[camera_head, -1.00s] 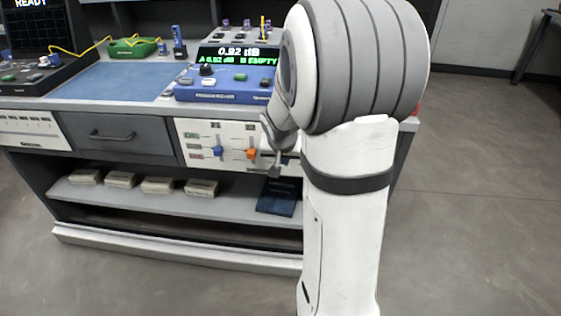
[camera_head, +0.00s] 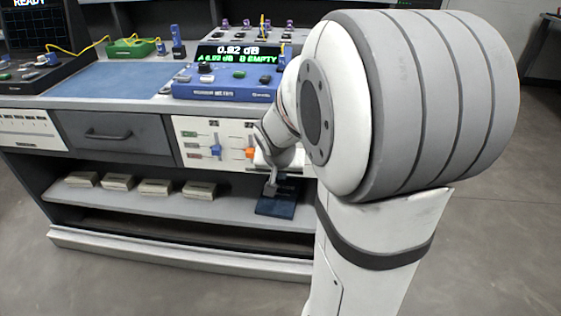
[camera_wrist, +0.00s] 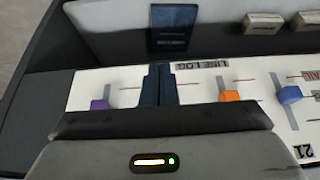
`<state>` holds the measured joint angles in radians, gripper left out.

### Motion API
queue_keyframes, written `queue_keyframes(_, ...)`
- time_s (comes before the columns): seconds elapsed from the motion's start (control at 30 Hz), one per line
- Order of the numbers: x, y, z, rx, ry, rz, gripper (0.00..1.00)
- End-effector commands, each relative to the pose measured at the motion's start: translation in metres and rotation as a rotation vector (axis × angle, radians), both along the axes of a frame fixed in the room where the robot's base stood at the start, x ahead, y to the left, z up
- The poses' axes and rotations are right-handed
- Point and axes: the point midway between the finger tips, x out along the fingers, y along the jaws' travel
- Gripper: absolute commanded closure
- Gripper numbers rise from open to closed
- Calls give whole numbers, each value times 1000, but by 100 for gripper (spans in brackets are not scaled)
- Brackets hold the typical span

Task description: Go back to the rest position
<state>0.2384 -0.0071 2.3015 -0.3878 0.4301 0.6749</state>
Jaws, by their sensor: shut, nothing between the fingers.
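My gripper (camera_head: 271,188) is in front of the bench, just below the white slider panel (camera_head: 192,158). In the wrist view my gripper (camera_wrist: 160,72) has its two dark fingers together and empty. They stand in front of the panel (camera_wrist: 205,74), between a purple slider knob (camera_wrist: 99,104) and an orange slider knob (camera_wrist: 230,96). A blue slider knob (camera_wrist: 289,94) is farther right. The head view shows the blue knob (camera_head: 216,151) and the orange knob (camera_head: 250,153). My arm hides the panel's right part there.
A blue meter (camera_head: 225,88) reading 0.92 dB stands on the bench by a blue mat (camera_head: 115,80). Below, the shelf (camera_head: 130,200) holds several pale boxes (camera_head: 155,187) and a dark blue booklet (camera_head: 282,203). Open floor (camera_head: 480,240) lies to the right.

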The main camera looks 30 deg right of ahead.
Motion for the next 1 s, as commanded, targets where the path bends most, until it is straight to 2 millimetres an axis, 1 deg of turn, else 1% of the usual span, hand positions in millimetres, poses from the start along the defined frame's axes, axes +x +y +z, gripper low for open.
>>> queue_keyframes(0.1, -7, 4, -1, 0, 0, 1, 100)
queue_keyframes(0.2, -9, 6, -1, 0, 0, 0, 100)
queue_keyframes(0.63, -9, 6, 0, 0, 0, 0, 100)
queue_keyframes(0.7, -10, 6, 2, 0, 1, 1, 100)
queue_keyframes(0.77, -11, 8, 10, -1, 3, 7, 100)
queue_keyframes(0.87, -17, 14, 35, -3, 14, 29, 100)
queue_keyframes(0.97, -29, 25, 72, -5, 37, 68, 100)
queue_keyframes(1.0, -34, 30, 88, -4, 47, 87, 100)
